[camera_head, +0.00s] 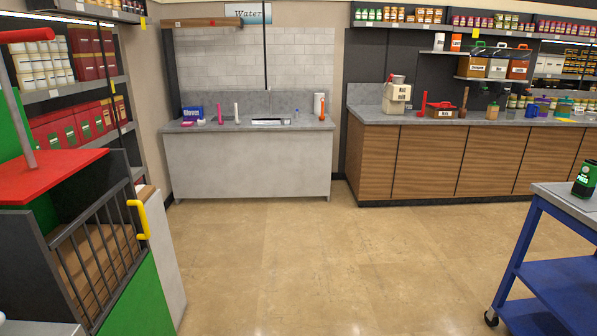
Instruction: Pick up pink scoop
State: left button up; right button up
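A slim pink item (220,114) stands upright on the grey counter (248,126) under the Water sign, toward its left side. It may be the pink scoop, but it is too small to tell its shape for sure. A blue box (192,113) is to its left and a slim white upright item (236,113) is to its right. Neither of my grippers shows in the head view, and nothing is seen touching the pink item.
Open tan floor (290,260) lies before the counter. A red, green and black machine with a barred gate (95,250) stands close at left. A blue cart (560,285) stands at right, carrying a green device (583,181). A wood-fronted counter (470,160) lines the back right.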

aim_at(220, 122)
jog(key=i+j+u, duration=0.1)
jog(key=i+u, duration=0.35)
jog(key=i, duration=2.45)
jog(key=i+z, duration=0.1)
jog(key=i, duration=0.65)
jog(key=i+j, duration=0.15)
jog(key=i, duration=0.55)
jog(key=i+j+z, duration=0.1)
jog(key=i, duration=0.65)
